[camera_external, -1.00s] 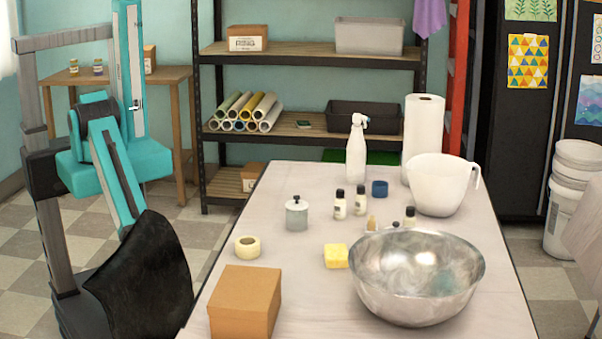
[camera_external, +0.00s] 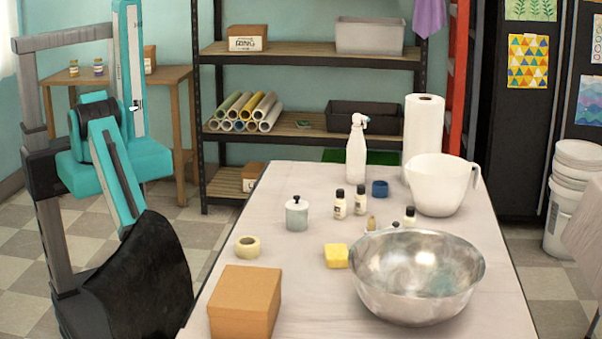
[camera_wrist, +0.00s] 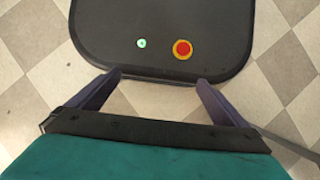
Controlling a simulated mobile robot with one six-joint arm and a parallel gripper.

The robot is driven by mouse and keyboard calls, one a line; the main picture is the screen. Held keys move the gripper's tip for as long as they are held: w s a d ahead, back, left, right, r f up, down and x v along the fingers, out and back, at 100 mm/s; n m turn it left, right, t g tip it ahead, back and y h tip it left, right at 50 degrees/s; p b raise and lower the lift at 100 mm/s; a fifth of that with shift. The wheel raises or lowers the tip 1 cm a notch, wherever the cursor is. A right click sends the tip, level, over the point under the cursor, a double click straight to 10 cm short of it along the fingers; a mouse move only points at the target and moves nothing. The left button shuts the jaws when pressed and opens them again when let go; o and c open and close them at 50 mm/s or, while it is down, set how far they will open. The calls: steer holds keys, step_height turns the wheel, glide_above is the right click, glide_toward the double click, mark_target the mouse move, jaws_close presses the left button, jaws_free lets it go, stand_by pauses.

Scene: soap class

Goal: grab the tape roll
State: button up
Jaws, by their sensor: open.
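The tape roll (camera_external: 247,246) is a small cream-yellow ring lying flat on the left part of the table, behind the cardboard box. A darker blue round item (camera_external: 380,188), which may be another roll or a lid, sits farther back. My gripper (camera_wrist: 160,82) shows in the wrist view with its two dark fingers spread apart and nothing between them. It points down over my own base and the checkered floor, away from the table. The tape roll is not in the wrist view. In the external view my gripper cannot be made out.
On the table (camera_external: 300,310), a cardboard box (camera_external: 245,302) stands in front of the tape roll. A lidded grey jar (camera_external: 297,214), a yellow sponge (camera_external: 336,256) and a big metal bowl (camera_external: 418,278) lie to its right. Shelves (camera_external: 310,55) stand behind.

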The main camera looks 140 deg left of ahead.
steer(key=c, duration=0.6)
